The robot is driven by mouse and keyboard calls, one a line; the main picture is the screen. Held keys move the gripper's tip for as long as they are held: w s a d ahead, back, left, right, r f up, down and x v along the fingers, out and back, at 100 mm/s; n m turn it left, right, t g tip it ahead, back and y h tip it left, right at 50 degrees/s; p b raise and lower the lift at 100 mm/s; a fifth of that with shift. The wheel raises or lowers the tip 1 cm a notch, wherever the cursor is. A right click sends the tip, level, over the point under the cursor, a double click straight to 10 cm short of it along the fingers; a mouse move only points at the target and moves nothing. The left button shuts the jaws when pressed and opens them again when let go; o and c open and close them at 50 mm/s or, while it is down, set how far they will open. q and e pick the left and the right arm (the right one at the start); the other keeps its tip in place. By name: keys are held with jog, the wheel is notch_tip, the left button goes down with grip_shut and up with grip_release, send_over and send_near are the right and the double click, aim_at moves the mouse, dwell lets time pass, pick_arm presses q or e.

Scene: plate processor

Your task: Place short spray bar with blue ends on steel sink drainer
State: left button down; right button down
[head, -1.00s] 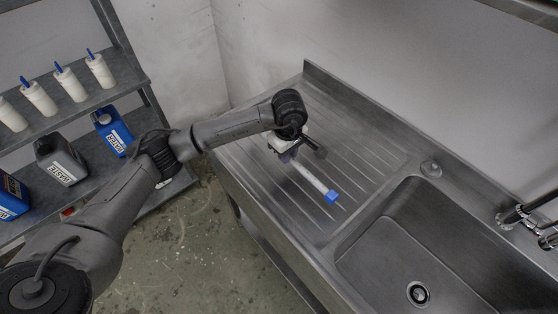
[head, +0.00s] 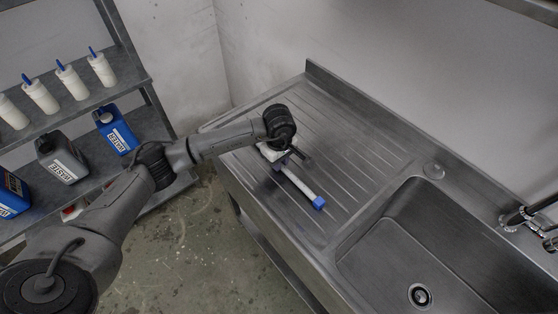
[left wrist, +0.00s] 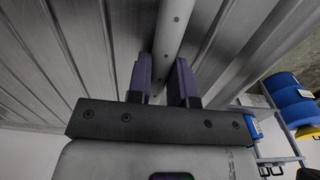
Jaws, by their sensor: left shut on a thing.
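The short spray bar (head: 301,186) is a thin white bar with a blue end cap pointing toward the front right; its other end is hidden under my left gripper. My left gripper (head: 282,164) is over the steel sink drainer (head: 348,150), shut on the bar. In the left wrist view the two purple-grey fingers (left wrist: 162,80) sit either side of the white bar (left wrist: 174,32), with the ridged drainer behind it. The bar is low over the ridges; I cannot tell whether it touches them. My right gripper is not in view.
The sink basin (head: 400,250) with a drain lies right of the drainer, with a tap (head: 525,215) at the right edge. A shelf rack (head: 95,100) at the left holds white bottles and blue and grey jugs. The drainer's back part is clear.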

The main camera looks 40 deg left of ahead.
pick_arm(q)
jog(key=shift+f, duration=0.15)
jog(key=c, duration=1)
grip_release()
jog(key=shift+r, duration=0.45)
notch_tip(320, 180, up, 12)
jog(key=shift+f+p, duration=0.25)
jog(key=shift+p, duration=0.35)
